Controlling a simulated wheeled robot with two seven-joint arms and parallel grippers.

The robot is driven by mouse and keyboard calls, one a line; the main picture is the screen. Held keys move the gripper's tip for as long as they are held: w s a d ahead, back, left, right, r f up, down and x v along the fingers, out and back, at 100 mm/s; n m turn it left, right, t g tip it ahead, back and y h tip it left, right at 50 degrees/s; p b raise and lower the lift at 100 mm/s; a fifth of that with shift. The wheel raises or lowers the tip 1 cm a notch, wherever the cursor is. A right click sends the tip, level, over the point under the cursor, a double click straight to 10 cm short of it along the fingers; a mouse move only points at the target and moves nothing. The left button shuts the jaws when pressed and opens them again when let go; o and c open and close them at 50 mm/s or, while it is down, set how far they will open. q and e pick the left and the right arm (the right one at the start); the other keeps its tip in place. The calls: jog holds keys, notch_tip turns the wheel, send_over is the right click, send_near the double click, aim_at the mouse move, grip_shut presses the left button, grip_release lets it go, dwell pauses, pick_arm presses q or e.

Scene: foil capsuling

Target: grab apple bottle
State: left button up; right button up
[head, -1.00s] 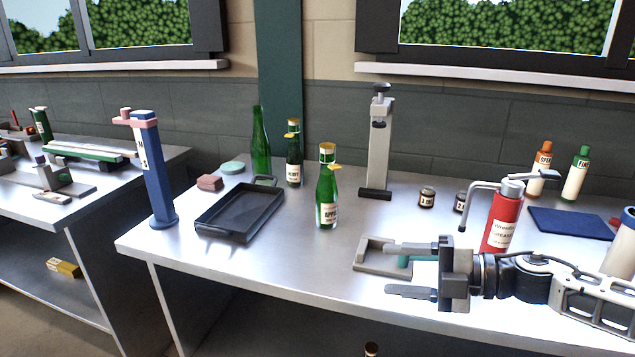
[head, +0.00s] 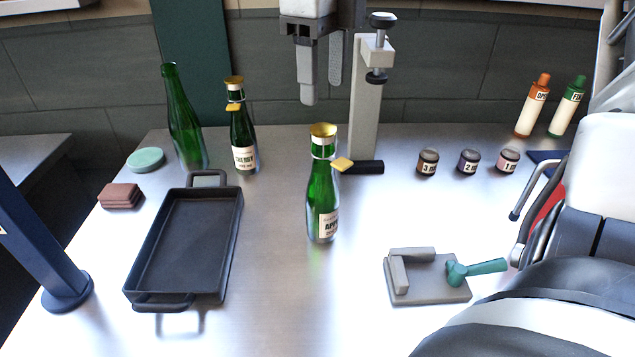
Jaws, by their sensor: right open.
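The apple bottle (head: 322,195) is green glass with a gold cap, a white neck band and a cream label reading "APP...". It stands upright near the middle of the bench, with a small yellow tag at its neck. My right gripper (head: 321,88) points down at the top of the head view. Its two fingers are apart with nothing between them. In the picture the fingertips are just above the bottle's cap and not touching it; the depth between them is hard to tell. My left gripper is not in view.
A cherry bottle (head: 242,140) and a plain green bottle (head: 184,125) stand behind left. A black tray (head: 131,293) lies left. A grey clamp stand (head: 366,110) is close behind right; small jars (head: 428,163) and a grey fixture (head: 430,293) are right.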

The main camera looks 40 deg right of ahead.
aim_at(322, 148)
notch_tip(322, 148, down, 6)
jog(key=shift+r, duration=0.2)
jog(key=f, duration=0.3)
jog(key=f+p, duration=0.1)
jog(key=f, duration=0.1)
jog(key=shift+s+a+f, duration=0.15)
jog(key=shift+a+f, duration=0.1)
jog(key=shift+f, duration=0.05)
jog(key=shift+r, duration=0.1)
grip_shut()
